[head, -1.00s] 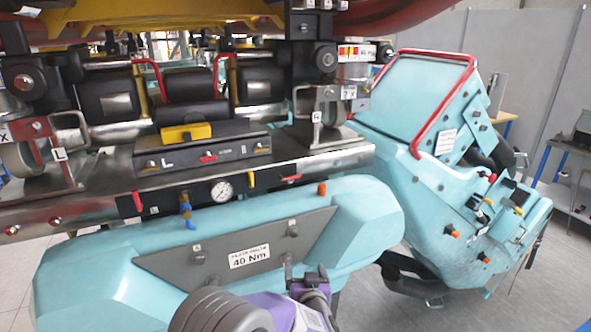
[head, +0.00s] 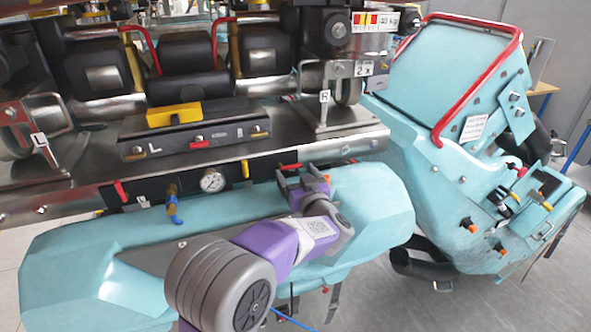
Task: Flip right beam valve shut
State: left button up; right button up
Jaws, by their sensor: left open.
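The right beam valve (head: 289,167) has a red lever on the black strip along the front of the steel beam (head: 95,185). The lever lies roughly level, along the strip. My left gripper (head: 303,180) is open and empty, its dark fingers pointing at the strip just below and right of this lever. I cannot tell whether a finger touches it. The left beam valve (head: 120,192) has a red lever that hangs steeply down. A yellow lever (head: 246,169) stands upright between them, right of the pressure gauge (head: 213,180). My right gripper is out of view.
A turquoise body shell (head: 80,255) lies below the strip, under my arm. An orange knob (head: 325,180) sits close by my left gripper's right finger. A blue-handled brass tap (head: 173,206) hangs below the strip. A turquoise seat with a red bar (head: 520,35) stands at the right.

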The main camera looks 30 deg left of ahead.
pick_arm(q)
jog(key=shift+w+a, duration=0.45)
jog(key=shift+w, duration=0.05)
jog(key=shift+a+r, duration=0.1)
jog(key=shift+a, duration=0.15)
jog(key=shift+w, duration=0.15)
jog(key=c, duration=0.8)
